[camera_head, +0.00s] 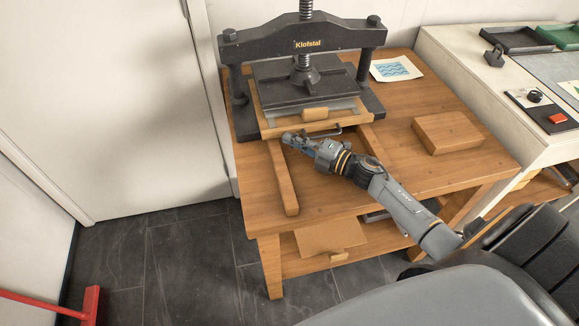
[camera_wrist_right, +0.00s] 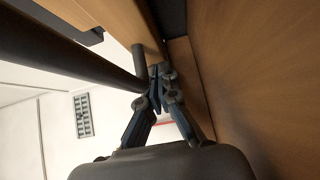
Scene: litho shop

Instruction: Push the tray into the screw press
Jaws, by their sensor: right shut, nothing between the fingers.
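The wooden tray (camera_head: 350,121) sits between the posts of the black screw press (camera_head: 300,42), mostly under its dark platen (camera_head: 300,85). Its front edge and a dark bar handle still show at the front. My right gripper (camera_head: 287,138) is shut and empty at the tray's front edge, left of the handle. In the right wrist view the closed fingertips (camera_wrist_right: 158,72) are close to a dark bar (camera_wrist_right: 90,50) and the wooden front; I cannot tell if they touch. My left gripper is not in view.
A wooden block (camera_head: 446,132) and a printed sheet (camera_head: 396,69) lie on the wooden table (camera_head: 405,170), to the right. A pale bench stands further right.

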